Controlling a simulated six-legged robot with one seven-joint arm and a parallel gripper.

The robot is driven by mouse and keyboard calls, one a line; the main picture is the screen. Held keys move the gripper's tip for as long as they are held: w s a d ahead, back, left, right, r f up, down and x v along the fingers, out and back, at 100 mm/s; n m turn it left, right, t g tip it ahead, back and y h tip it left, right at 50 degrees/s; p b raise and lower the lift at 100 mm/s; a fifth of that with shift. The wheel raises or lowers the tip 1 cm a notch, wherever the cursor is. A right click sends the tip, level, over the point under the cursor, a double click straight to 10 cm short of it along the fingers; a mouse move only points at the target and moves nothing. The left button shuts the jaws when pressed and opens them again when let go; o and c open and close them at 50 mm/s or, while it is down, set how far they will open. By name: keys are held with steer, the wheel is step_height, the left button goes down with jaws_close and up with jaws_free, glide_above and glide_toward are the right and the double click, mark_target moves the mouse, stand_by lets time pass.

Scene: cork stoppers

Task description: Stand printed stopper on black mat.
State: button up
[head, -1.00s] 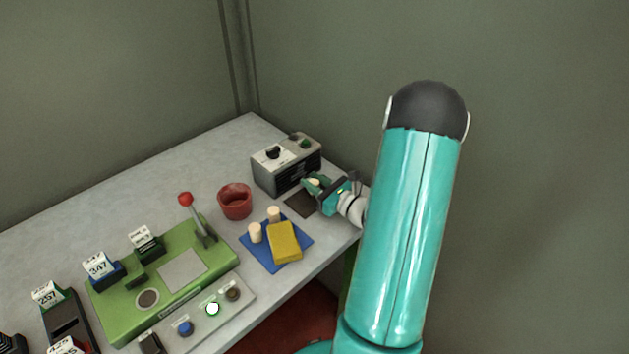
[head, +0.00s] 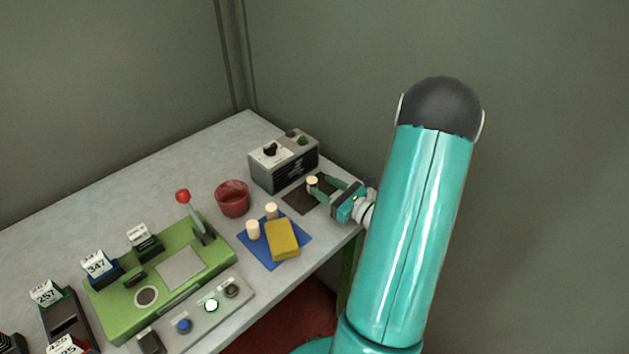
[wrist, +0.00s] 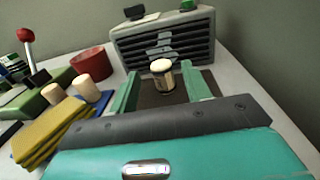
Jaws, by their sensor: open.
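The printed stopper (head: 312,182) has a pale top. In the wrist view it (wrist: 162,70) shows a dark printed band on its side and stands upright on the black mat (wrist: 210,83). In the head view the mat (head: 296,203) lies in front of the grey vented box. My gripper (head: 328,187) is open, its two green fingers on either side of the stopper. In the wrist view a gap shows between the stopper and each finger of my gripper (wrist: 161,85). The fingers hide part of the mat.
The grey vented box (head: 284,162) stands close behind the mat. A red cup (head: 232,199) is to its left. A blue mat (head: 264,259) holds two plain stoppers (head: 253,229) and a yellow sponge (head: 283,239). A green lever machine (head: 160,270) is further left.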

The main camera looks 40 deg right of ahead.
steer(key=s, duration=0.6)
steer(key=shift+s+d, duration=0.35)
steer(key=w+a+r+n+g+y, duration=0.2)
steer(key=a+r+n+g+y, duration=0.25)
steer(key=a+n, duration=0.4)
steer(key=w+a+r+n+g+y, duration=0.25)
steer(key=a+n+g+y, duration=0.25)
steer(key=a, duration=0.7)
steer(key=s+a+r+n+g+h, duration=0.4)
steer(key=s+a+n+g, duration=0.15)
steer(key=a+n, duration=0.4)
steer(key=s+a+r+n+t+h, duration=0.2)
steer(key=r+n+h, duration=0.5)
steer(key=n, duration=0.4)
steer(key=shift+s+a+r+n+t, duration=0.2)
steer(key=shift+s+r+n+t, duration=0.15)
steer(key=shift+s+r, duration=0.45)
